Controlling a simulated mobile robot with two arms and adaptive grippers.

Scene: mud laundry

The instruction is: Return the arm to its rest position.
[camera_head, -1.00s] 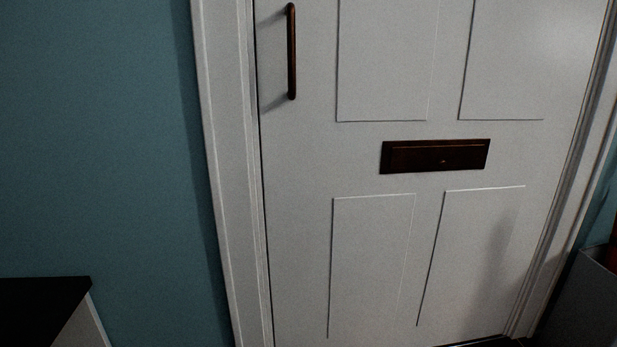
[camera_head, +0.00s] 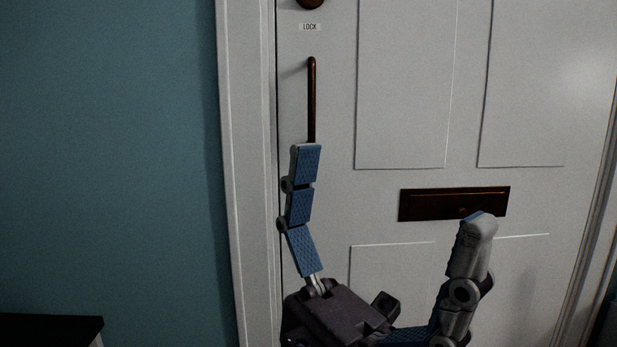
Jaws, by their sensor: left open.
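My left gripper (camera_head: 391,182) is in the lower middle of the head view, in front of a white panelled door. Its blue-padded fingers are spread wide, open and empty between them. The left finger points up and overlaps the lower end of the door's dark vertical handle (camera_head: 312,98); I cannot tell whether it touches. The right finger overlaps the lower right part of the dark letter slot (camera_head: 428,206). The rest of my left arm is out of view. My right gripper is not in view.
The white door (camera_head: 404,85) fills the middle and right. A small "LOCK" label (camera_head: 310,27) and a round dark knob (camera_head: 311,3) sit above the handle. The blue wall (camera_head: 105,150) is bare at left. A dark-topped surface (camera_head: 50,328) is at lower left.

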